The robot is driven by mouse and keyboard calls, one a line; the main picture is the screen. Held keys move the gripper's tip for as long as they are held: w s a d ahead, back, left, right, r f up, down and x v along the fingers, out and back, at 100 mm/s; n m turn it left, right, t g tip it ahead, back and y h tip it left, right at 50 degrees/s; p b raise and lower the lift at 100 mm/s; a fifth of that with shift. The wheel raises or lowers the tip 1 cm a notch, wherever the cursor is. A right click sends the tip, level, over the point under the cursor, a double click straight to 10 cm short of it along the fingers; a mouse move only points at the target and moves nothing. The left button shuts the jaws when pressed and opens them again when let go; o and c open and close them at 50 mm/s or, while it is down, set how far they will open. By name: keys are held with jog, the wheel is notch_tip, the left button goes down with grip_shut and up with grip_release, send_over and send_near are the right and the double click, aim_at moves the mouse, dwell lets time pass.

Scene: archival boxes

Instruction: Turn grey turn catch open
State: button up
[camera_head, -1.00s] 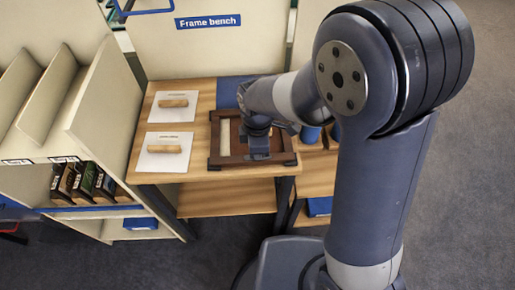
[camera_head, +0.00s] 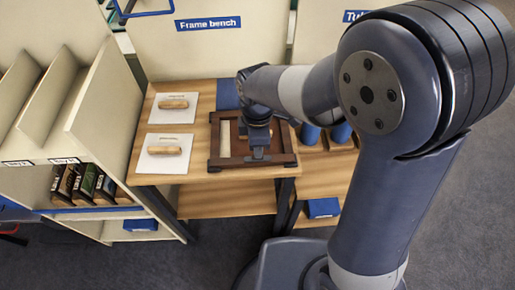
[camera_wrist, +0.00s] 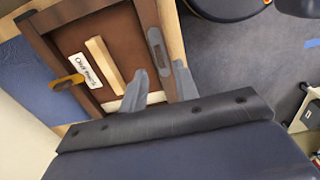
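The brown wooden frame (camera_head: 228,163) lies on the bench with its back up. It also shows in the wrist view (camera_wrist: 55,52), with a white label and a pale wooden strip on its brown back panel. The grey turn catch (camera_wrist: 157,50) is a long rounded plate on the frame's right rail, lying along it. A yellow turn catch (camera_wrist: 66,82) sits on the opposite rail. My gripper (camera_wrist: 160,78) is open, its two grey fingers apart on either side of that right rail, just short of the grey catch. No contact with the catch is visible. In the head view my wrist hides part of the frame.
Two white boards (camera_head: 165,153) with wooden handles lie left of the frame. A blue mat (camera_head: 228,94) lies behind it. Blue cylinders (camera_head: 310,134) stand close on the right. Shelves with books (camera_head: 85,183) border the left. Open floor lies right.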

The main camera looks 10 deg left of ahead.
notch_tip(320, 180, up, 7)
dwell(0.3)
jog(key=shift+f, duration=0.1)
notch_tip(320, 180, down, 11)
jog(key=shift+r, duration=0.1)
dwell(0.4)
dwell(0.4)
